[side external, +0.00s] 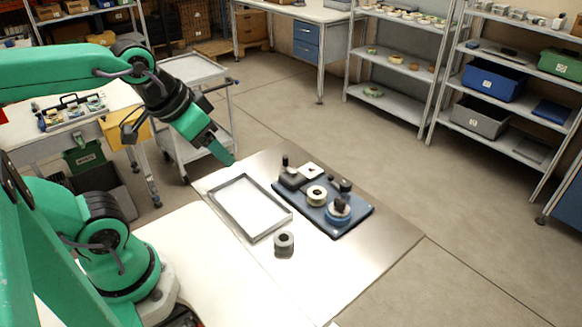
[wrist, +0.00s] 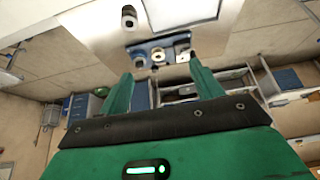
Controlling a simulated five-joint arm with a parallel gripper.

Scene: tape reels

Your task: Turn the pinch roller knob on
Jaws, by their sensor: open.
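A dark blue deck (side external: 352,226) lies on the metal sheet in the side view, right of the tray. It carries a cream reel (side external: 317,196), a blue reel (side external: 338,216) with a dark top, a small black knob (side external: 346,185), and a black block (side external: 291,181) with an upright post. Which part is the pinch roller knob, and its setting, I cannot tell. My gripper (side external: 228,160) is in the air, up and left of the deck, apart from everything. In the wrist view its green fingers (wrist: 160,71) are spread and empty, with the deck (wrist: 142,48) beyond them.
A shallow grey-rimmed tray (side external: 239,237) lies left of the deck. A grey roll (side external: 284,242) stands by the tray's near right corner. A white square piece (side external: 313,170) sits at the deck's back. The metal sheet's near right part is clear. A grey cart (side external: 193,69) stands behind my gripper.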

